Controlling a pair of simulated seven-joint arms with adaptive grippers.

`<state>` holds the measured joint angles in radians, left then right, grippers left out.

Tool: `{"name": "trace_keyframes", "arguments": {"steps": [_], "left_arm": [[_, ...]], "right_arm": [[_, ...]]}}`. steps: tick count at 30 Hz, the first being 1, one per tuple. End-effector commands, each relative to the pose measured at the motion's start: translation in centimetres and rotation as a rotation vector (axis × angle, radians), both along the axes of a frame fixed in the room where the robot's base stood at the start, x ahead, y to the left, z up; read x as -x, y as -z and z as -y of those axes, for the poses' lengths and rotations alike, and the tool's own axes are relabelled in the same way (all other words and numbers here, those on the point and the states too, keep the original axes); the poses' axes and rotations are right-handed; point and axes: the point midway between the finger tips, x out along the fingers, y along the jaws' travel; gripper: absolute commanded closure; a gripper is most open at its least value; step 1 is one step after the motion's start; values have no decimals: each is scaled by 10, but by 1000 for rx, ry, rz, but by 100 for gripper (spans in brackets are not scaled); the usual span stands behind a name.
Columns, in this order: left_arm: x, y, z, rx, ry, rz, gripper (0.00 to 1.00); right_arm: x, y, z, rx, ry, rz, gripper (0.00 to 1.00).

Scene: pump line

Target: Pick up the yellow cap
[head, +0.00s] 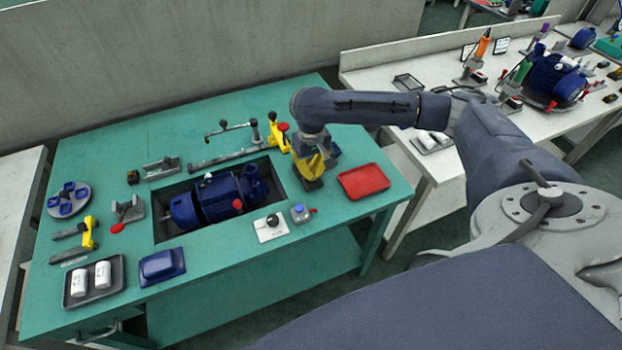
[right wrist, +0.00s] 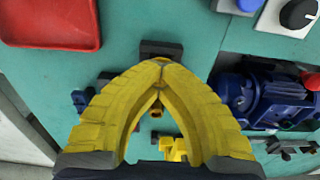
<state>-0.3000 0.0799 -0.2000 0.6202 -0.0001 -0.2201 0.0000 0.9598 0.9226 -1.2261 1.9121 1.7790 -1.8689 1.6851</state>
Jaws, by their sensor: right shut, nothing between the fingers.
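I cannot single out a yellow cap for certain. A small yellowish piece (right wrist: 157,109) shows between my right fingers in the right wrist view, too small and shaded to name. My right gripper (head: 317,175), with yellow fingers, is low over the green table right of the pump; its fingertips (right wrist: 160,63) meet with nothing between them. A dark block (head: 311,184) is at the fingertips; it also shows in the right wrist view (right wrist: 161,47). Yellow clamp parts (head: 277,135) stand behind the gripper, partly hidden in the right wrist view (right wrist: 174,148). My left gripper is not in view.
A blue pump (head: 218,196) lies in the recess of the green table (head: 120,160). A red tray (head: 363,181) is right of the gripper. A knob box (head: 270,229) and small bottle (head: 300,214) sit near the front edge. Another yellow-handled clamp (head: 88,233) is at far left.

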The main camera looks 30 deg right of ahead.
Motion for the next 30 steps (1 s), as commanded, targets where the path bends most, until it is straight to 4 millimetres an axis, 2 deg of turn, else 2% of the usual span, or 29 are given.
{"name": "trace_keyframes", "arguments": {"steps": [18,30], "left_arm": [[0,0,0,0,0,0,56],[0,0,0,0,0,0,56]], "right_arm": [[0,-31,1,1,1,2,100],[0,-35,1,1,1,0,100]]}}
